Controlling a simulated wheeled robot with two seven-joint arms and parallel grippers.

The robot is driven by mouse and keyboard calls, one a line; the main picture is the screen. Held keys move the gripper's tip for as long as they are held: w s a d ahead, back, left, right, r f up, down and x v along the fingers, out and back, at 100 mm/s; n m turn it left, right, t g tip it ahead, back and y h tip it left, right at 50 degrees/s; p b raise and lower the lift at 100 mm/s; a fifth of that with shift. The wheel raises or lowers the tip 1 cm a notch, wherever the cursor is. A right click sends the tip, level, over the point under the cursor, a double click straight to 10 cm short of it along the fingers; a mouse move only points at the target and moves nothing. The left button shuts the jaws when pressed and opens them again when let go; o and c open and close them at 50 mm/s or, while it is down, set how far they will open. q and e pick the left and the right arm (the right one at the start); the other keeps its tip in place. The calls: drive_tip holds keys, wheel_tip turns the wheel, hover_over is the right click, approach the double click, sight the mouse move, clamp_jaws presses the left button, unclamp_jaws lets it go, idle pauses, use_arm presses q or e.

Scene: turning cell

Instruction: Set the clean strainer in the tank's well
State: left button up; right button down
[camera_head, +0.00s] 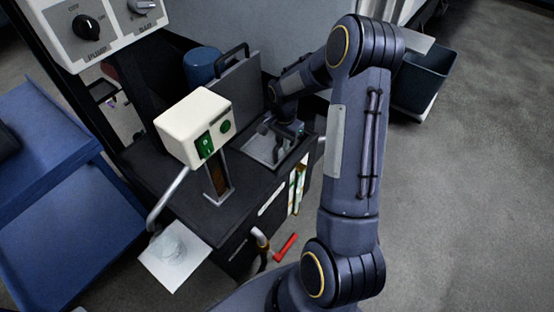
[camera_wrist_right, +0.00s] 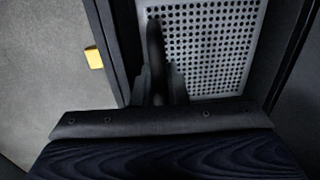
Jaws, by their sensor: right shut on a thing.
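The strainer (camera_wrist_right: 225,45) is a pale metal plate full of round holes, seen close up in the wrist view. My right gripper (camera_wrist_right: 157,85) is shut on its dark upright handle at the left of the plate. In the head view my right gripper (camera_head: 289,130) reaches down over the pale square opening (camera_head: 262,150) in the tank's dark top (camera_head: 255,184). Dark edges flank the plate in the wrist view. The gripper hides part of the opening, and I cannot tell whether the strainer is fully seated. My left gripper is out of view.
A white box with green switches (camera_head: 190,122) stands on the tank, left of the opening. A grey upright panel with a handle (camera_head: 238,88) stands behind. A blue cart (camera_head: 75,215) is at left, a white sheet (camera_head: 160,272) low, a red object (camera_head: 286,247) on the floor.

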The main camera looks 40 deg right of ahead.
sight(283, 153)
wheel_tip(283, 153, down, 8)
drive_tip(key=shift+r+b, duration=0.2)
drive_tip(key=shift+b, duration=0.95)
drive_tip(key=shift+f, duration=0.1)
drive_tip(key=c, duration=1.4)
unclamp_jaws()
drive_tip(key=shift+c, duration=0.2)
